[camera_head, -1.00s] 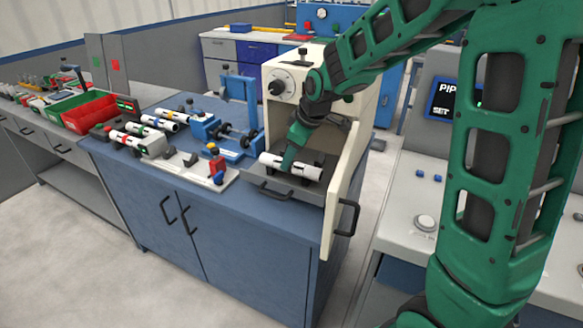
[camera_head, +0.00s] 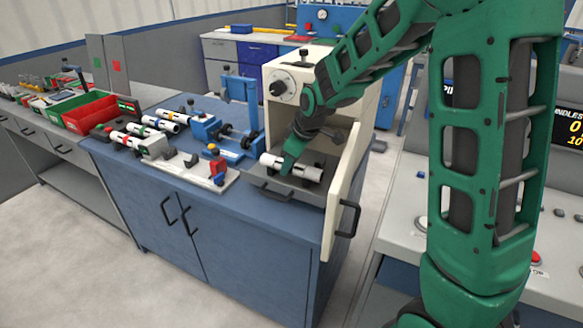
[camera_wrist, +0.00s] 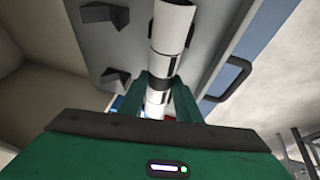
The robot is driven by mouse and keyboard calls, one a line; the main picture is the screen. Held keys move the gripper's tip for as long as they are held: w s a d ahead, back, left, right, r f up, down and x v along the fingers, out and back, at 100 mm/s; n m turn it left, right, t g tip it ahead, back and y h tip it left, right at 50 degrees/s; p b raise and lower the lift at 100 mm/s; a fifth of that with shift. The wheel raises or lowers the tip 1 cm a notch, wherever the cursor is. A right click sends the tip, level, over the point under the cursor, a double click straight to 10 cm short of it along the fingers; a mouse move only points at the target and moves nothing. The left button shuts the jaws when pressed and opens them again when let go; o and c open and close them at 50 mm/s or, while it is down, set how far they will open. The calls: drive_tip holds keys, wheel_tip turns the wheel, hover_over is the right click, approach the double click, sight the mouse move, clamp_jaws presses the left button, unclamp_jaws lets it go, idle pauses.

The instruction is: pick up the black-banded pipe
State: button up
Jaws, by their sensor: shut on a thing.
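The black-banded pipe (camera_head: 307,173) is a white tube with dark bands. It lies level at the mouth of the cream oven-like box, over the dark tray (camera_head: 309,188). My gripper (camera_head: 287,167) reaches down into the opening and is shut on the pipe left of its middle. In the wrist view the pipe (camera_wrist: 172,28) runs upright between the two green fingers (camera_wrist: 160,102). I cannot tell whether the pipe still touches the tray.
The box's open door (camera_head: 345,190) stands close on the right. Other banded pipes (camera_head: 150,124) lie on a rack at the left. A blue stand (camera_head: 240,110) is behind.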

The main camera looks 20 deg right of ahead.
drive_tip(key=shift+r, duration=0.15)
drive_tip(key=shift+r, duration=0.3)
drive_tip(key=r, duration=0.3)
drive_tip(key=shift+s+a+r, duration=0.1)
drive_tip(key=shift+a+r, duration=0.25)
drive_tip(key=shift+r, duration=0.05)
drive_tip(key=s+a+r, duration=0.4)
drive_tip(key=a+r, duration=0.2)
drive_tip(key=a, duration=0.4)
drive_tip(key=shift+s+r, duration=0.15)
drive_tip(key=shift+r, duration=0.05)
